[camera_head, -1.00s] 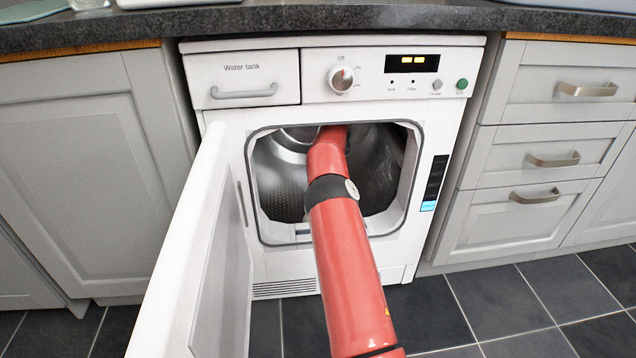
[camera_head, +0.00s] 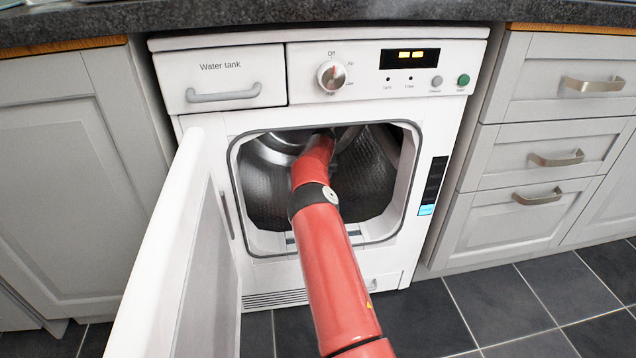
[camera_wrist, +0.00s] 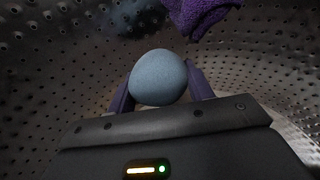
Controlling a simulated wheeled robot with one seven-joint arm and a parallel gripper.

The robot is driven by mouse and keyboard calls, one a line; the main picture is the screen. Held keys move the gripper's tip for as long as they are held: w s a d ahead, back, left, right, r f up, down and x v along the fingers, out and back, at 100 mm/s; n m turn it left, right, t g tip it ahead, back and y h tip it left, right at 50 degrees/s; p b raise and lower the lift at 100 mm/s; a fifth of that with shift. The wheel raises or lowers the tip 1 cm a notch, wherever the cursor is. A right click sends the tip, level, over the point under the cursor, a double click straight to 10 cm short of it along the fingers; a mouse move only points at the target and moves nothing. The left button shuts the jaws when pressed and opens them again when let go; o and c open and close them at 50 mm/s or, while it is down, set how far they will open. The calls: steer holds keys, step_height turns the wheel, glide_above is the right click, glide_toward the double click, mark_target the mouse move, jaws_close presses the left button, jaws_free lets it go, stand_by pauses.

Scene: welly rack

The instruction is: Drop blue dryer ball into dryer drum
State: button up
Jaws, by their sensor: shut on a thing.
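The blue dryer ball (camera_wrist: 158,76) is round and greyish blue in the wrist view. My gripper (camera_wrist: 160,84) is shut on it, with one dark purple finger at each side. Behind and around the ball is the perforated metal wall of the dryer drum (camera_wrist: 60,60). In the head view my red arm reaches through the open front into the drum (camera_head: 262,192); my gripper and the ball are hidden there. I cannot tell how far the ball is from the drum wall.
A purple cloth (camera_wrist: 203,14) lies in the drum at the top of the wrist view. The white dryer door (camera_head: 172,265) stands open at the left. The opening's frame (camera_head: 238,220) surrounds my arm. Cabinets (camera_head: 535,150) flank the dryer.

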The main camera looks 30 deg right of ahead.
steer(key=shift+f, duration=0.8)
steer(key=shift+f+b, duration=0.4)
steer(key=shift+f, duration=0.1)
steer(key=shift+f, duration=0.1)
steer(key=o, duration=1)
steer(key=shift+c, duration=0.2)
